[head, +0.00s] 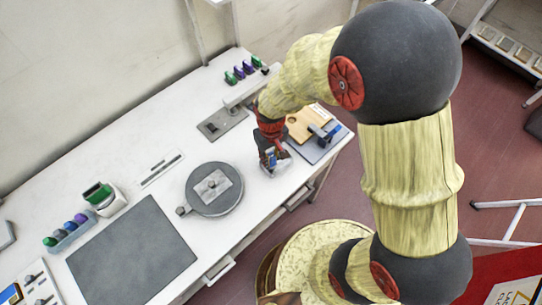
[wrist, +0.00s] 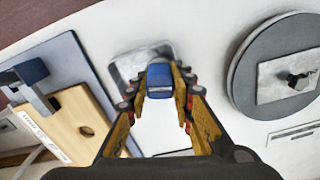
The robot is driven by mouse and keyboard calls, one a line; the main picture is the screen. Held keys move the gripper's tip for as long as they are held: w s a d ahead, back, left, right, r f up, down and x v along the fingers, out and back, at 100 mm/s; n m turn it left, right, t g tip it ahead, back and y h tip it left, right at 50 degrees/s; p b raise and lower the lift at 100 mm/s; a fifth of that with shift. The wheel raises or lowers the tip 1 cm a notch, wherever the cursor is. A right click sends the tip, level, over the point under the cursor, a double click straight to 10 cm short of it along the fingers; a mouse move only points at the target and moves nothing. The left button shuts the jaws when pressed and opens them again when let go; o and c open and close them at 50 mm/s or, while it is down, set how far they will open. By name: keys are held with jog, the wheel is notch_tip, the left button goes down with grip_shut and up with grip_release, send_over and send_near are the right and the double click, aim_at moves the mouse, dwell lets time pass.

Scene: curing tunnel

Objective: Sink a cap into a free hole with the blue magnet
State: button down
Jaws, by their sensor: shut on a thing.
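My gripper (wrist: 160,88) is shut on a small blue block (wrist: 160,77), which looks like the blue magnet. In the head view my gripper (head: 270,160) is over the table's near right part. The magnet is above or at a small shallow metal dish (wrist: 133,62); I cannot tell whether they touch. A cap cannot be made out, and the magnet's underside is hidden. A wooden block (wrist: 78,118) with one dark round hole lies left of my gripper in the wrist view; it also shows in the head view (head: 299,127).
A blue-topped clamp (wrist: 31,72) stands at the wooden block, on a grey-blue board (wrist: 68,55). A round grey turntable (wrist: 250,88) with a metal plate stands right of my gripper in the wrist view. A dark mat (head: 130,250) and colored items (head: 65,230) lie farther left.

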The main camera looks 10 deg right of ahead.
jog(key=shift+f, duration=0.4)
jog(key=shift+r, duration=0.25)
dwell(0.5)
jog(key=shift+r, duration=0.35)
jog(key=shift+r+p, duration=1.85)
jog(key=shift+r, duration=0.2)
